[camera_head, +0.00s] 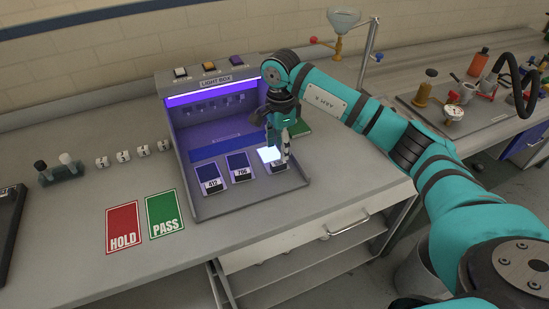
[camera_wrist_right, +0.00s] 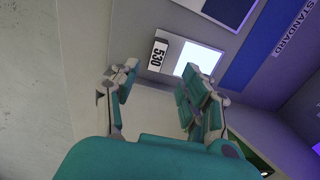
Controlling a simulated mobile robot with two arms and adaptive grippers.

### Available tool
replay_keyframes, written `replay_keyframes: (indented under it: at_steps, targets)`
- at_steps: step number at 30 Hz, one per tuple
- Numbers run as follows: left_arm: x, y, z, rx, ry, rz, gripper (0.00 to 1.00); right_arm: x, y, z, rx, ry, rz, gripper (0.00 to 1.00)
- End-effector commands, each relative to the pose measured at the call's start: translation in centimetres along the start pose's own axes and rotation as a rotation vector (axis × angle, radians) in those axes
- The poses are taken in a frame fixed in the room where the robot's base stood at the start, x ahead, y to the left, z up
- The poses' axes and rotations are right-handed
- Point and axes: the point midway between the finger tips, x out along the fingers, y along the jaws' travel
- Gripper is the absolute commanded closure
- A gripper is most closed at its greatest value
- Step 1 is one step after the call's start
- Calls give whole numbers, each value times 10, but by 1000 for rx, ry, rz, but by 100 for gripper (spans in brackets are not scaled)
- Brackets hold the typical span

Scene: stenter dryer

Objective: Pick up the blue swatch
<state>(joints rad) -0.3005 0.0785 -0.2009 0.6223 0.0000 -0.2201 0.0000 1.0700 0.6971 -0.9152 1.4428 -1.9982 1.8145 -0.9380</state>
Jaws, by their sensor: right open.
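Three labelled swatch cards lie in a row on the light box floor. The left card (camera_head: 208,174) and the middle card, 706 (camera_head: 238,162), look dark blue. The right card shows a glowing white patch (camera_head: 268,154); in the right wrist view its label reads 530 (camera_wrist_right: 158,55) beside the white patch (camera_wrist_right: 197,61). My right gripper (camera_head: 281,164) is over this right card and partly hides it. In the right wrist view its fingers (camera_wrist_right: 160,82) are apart, with nothing between them. My left gripper is not in view.
The light box (camera_head: 169,130) has side walls and a raised front lip. A blue strip marked STANDARD (camera_wrist_right: 265,50) lies behind the cards. A red HOLD card (camera_head: 123,222) and green PASS card (camera_head: 164,208) lie left. A green item (camera_head: 301,128) is at the right wall.

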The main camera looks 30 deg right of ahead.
Motion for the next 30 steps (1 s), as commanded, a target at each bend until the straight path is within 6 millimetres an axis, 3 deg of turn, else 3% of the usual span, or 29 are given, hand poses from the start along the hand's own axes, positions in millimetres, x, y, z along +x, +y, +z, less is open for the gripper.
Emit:
replay_keyframes:
  at_steps: [2,5,13,22,30]
  targets:
    - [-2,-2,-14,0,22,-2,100,4,0,0,0,0,1,54]
    - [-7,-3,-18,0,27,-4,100,10,2,1,-1,0,3,54]
    - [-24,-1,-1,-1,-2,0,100,48,6,5,1,-1,3,54]
    - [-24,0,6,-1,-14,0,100,56,5,5,0,-1,-2,54]
    - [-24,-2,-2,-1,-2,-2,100,56,5,5,0,-1,-2,87]
